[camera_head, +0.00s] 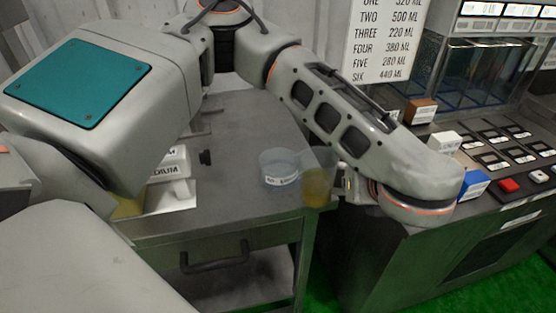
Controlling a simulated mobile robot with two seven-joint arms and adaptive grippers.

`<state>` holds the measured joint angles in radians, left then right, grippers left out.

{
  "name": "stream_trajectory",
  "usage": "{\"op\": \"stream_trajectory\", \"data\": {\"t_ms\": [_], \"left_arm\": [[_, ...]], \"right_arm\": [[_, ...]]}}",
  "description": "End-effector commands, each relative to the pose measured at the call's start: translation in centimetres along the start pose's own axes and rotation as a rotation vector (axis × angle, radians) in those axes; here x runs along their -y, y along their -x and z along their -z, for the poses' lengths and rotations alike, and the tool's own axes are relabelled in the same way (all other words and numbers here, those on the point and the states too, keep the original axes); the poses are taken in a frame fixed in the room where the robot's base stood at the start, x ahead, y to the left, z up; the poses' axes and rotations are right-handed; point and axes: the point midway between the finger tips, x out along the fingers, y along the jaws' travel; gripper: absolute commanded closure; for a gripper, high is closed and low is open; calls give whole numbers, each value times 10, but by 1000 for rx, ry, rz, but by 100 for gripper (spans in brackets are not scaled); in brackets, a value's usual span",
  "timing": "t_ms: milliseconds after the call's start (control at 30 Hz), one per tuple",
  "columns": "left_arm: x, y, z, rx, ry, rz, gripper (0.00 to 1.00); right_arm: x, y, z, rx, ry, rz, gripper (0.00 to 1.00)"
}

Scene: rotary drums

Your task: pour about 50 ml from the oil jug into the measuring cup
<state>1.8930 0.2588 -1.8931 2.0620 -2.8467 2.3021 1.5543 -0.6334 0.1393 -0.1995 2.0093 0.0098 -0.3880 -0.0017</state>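The measuring cup (280,169) is a clear, bluish round cup with a white label, standing upright on the grey cart top. Just right of it, at the cart's front right corner, is the oil jug (316,186), a see-through vessel with yellow oil in its lower part. It looks close to upright; I cannot tell whether it rests on the cart or is held. My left arm comes in from the left and bends down to the jug's right side. Its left gripper (346,184) is mostly hidden by the wrist, beside the jug. My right gripper is not in view.
A white block marked MEDIUM (170,178) stands on the cart (235,125) at left. A control bench (425,222) with buttons and coloured blocks lies close on the right. A list of ML amounts (385,38) hangs behind. Free cart top lies behind the cup.

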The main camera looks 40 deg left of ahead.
Motion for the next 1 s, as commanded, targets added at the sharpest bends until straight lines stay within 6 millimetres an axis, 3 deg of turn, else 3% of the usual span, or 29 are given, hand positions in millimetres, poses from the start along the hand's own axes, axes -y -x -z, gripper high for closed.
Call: {"op": "stream_trajectory", "data": {"t_ms": [567, 1000], "left_arm": [[-6, 6, -12, -76, 66, 61, 100], [-22, 29, -55, -260, 217, 208, 100]], "right_arm": [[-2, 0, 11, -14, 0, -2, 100], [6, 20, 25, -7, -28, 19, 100]]}}
